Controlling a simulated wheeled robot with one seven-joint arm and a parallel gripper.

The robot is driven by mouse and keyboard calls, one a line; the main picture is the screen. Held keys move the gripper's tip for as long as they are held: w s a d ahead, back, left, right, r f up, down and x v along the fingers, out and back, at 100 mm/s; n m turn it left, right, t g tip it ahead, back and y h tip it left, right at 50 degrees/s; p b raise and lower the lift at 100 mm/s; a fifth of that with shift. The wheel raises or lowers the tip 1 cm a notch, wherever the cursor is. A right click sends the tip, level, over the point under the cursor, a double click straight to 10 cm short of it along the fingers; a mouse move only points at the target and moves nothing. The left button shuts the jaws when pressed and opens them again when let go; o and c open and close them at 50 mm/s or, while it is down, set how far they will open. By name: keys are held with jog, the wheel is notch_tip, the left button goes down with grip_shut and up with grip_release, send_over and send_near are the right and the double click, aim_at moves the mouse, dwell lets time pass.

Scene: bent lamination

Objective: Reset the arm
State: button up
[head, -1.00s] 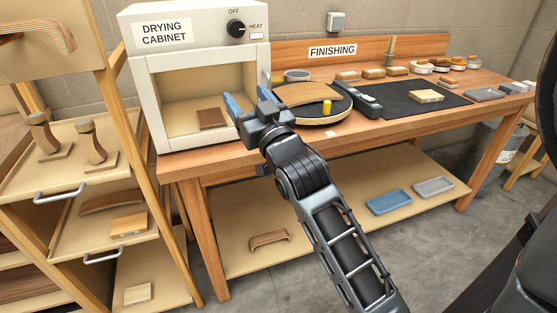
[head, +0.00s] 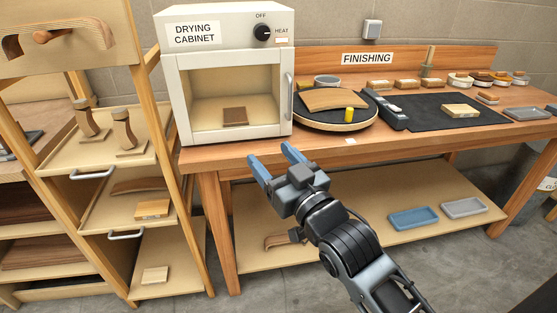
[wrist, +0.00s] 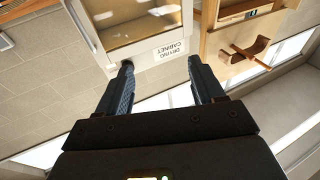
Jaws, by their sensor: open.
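My gripper (head: 276,161) is open and empty in the head view, its two blue fingers apart. It is in front of the workbench's front edge, below and to the right of the drying cabinet (head: 186,110). In the wrist view the gripper (wrist: 162,68) also shows its fingers spread with nothing between them. Beyond the fingertips the wrist view shows the cabinet (wrist: 172,50) upside down, with its label. The cabinet's door looks closed in the head view, and a brown block (head: 235,116) lies inside behind it.
The workbench (head: 225,155) carries a round turntable (head: 310,122) with a curved wooden piece (head: 335,98) and a yellow cylinder (head: 349,114). A black mat (head: 430,118) lies to the right. A shelf rack (head: 165,180) stands at left. Blue (head: 413,218) and grey (head: 464,207) trays sit on the lower shelf.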

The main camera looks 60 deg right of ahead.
dwell(0.6)
jog(key=s+a+f+n+y, duration=0.1)
jog(key=s+a+f+y, duration=0.2)
jog(key=s+a, duration=0.25)
jog(key=s+a+f+n+y, duration=0.2)
jog(key=s+a+f, duration=0.2)
jog(key=a, duration=0.3)
jog(key=s+a+n+g+y, duration=0.2)
jog(key=s+a+y, duration=0.2)
jog(key=s+a, duration=0.3)
jog(key=s, duration=0.5)
jog(key=shift+s+a+f+n+y, duration=0.15)
jog(key=shift+s+f+n+y, duration=0.15)
jog(key=shift+s+y, duration=0.1)
